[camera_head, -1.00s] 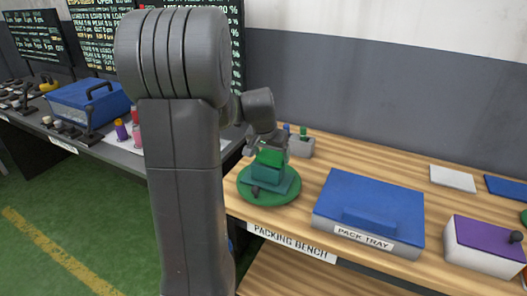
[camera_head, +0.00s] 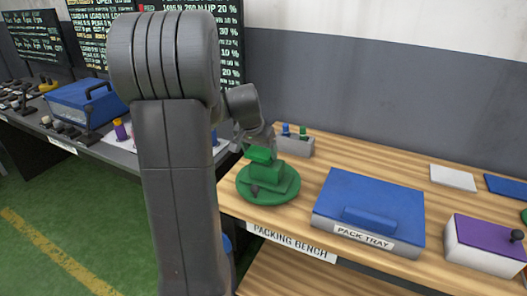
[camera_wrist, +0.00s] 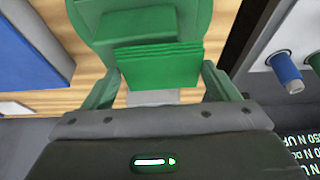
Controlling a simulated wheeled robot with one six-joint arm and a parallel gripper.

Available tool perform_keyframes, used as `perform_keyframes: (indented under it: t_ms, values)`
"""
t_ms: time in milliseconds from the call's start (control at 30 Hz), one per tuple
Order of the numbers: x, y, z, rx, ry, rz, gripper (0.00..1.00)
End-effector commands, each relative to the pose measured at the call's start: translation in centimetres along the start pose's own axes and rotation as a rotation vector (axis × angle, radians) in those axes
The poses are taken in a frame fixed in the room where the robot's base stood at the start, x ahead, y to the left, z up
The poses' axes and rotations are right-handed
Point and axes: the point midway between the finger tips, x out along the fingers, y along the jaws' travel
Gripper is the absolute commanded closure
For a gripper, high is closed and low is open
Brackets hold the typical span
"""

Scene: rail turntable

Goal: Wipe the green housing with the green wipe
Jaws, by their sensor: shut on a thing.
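The green housing (camera_head: 275,176) is a blocky stepped body on a round green turntable (camera_head: 250,197) at the left end of the packing bench. My gripper (camera_head: 260,149) is shut on the green wipe (camera_head: 259,155), a folded pad held over the housing's upper left side. In the wrist view the wipe (camera_wrist: 158,66) sits between my two green fingers (camera_wrist: 160,75), with the housing (camera_wrist: 145,24) just beyond it. I cannot tell whether wipe and housing touch. A small dark knob (camera_head: 255,190) shows at the front of the turntable.
A grey holder (camera_head: 295,147) with blue and green pegs stands close behind the turntable. The blue pack tray (camera_head: 370,200) is to the right, then a purple-topped box (camera_head: 484,243). A white pad (camera_head: 452,178) lies farther back. Bare wood lies between these.

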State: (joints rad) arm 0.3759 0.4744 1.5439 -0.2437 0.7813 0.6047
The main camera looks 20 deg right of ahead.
Motion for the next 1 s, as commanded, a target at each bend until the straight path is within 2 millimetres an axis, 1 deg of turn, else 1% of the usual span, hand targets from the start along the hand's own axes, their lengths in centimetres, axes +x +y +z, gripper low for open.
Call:
perform_keyframes:
  t_ms: [233,367,1000]
  values:
    - [0.1,0.0,0.1,0.000,-0.004,0.000,0.37]
    - [-0.5,0.0,-0.1,0.000,-0.004,0.000,0.37]
    - [-6.5,0.0,-2.7,0.000,-0.001,0.000,0.37]
